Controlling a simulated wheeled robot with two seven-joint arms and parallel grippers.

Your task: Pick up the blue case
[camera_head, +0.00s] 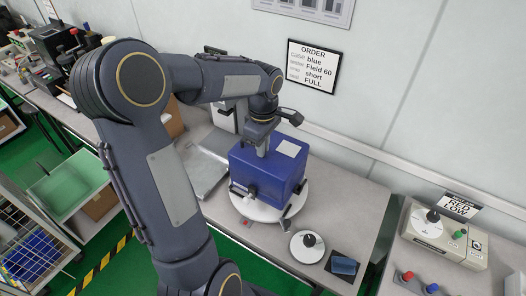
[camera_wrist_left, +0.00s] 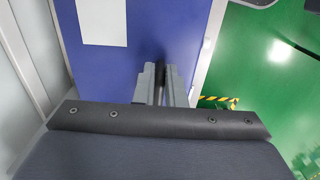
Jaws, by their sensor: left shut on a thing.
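The blue case (camera_head: 262,182) is a box with a white label on its top. It stands on a round white plate (camera_head: 245,210) on the bench in the head view. My right gripper is not in view.
A small white disc with a black knob (camera_head: 307,246) and a dark pad with a blue piece (camera_head: 343,266) lie in front of the case. A grey tray (camera_head: 202,165) is to its left. A control box (camera_head: 445,238) stands at the right. An order sign (camera_head: 313,65) hangs on the wall behind.

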